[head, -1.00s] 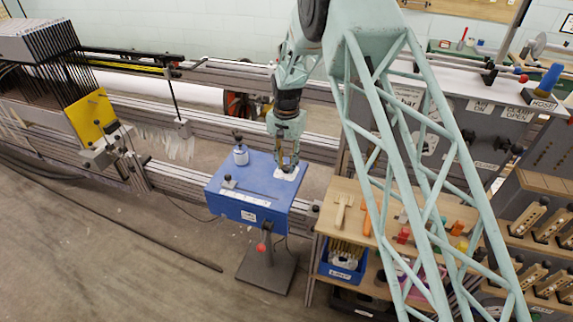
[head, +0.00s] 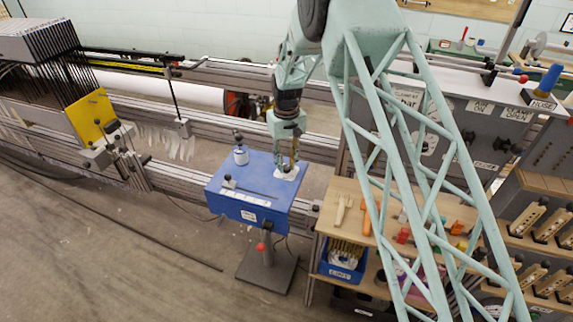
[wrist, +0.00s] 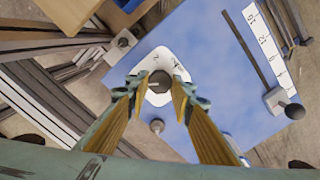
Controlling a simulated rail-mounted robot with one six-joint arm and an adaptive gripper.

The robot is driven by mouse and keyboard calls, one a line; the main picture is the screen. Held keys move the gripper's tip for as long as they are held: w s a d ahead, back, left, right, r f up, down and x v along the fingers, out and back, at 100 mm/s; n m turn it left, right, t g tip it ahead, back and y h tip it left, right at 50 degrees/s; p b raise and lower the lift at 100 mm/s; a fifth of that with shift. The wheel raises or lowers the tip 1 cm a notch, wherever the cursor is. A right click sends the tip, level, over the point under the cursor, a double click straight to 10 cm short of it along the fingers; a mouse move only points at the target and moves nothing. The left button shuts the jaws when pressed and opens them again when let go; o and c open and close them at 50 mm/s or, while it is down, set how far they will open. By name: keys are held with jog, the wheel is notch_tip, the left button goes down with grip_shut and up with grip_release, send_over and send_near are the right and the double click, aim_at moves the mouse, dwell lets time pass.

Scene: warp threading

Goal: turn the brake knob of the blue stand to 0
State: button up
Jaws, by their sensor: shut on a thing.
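The blue stand (head: 262,192) is a blue box top on a post with a grey base, in the middle of the head view. Its blue top also fills much of the wrist view (wrist: 215,95). The brake knob (wrist: 159,80) is a small dark round knob with a lighter pointer line. It sits on a white dial plate (wrist: 152,58) with dark marks, too small to read for certain. My gripper (wrist: 157,88) points down at the plate, its two yellow-lined fingers closed around the knob from both sides. In the head view my gripper (head: 288,166) hides the knob.
A white-and-dark spool-like part (head: 240,154) stands on the stand's top left. A lever with a black ball (wrist: 292,111) and a numbered white scale (wrist: 268,40) lie beside the plate. A wooden bench (head: 345,190) with tools stands close on the right. Metal rails run behind.

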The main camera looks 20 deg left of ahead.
aim_at(287, 167)
jog(key=n, duration=0.4)
jog(key=shift+n, duration=1.6)
jog(key=o, duration=0.9)
jog(key=shift+c, duration=0.2)
jog(key=shift+r, duration=0.15)
notch_tip(287, 167, up, 12)
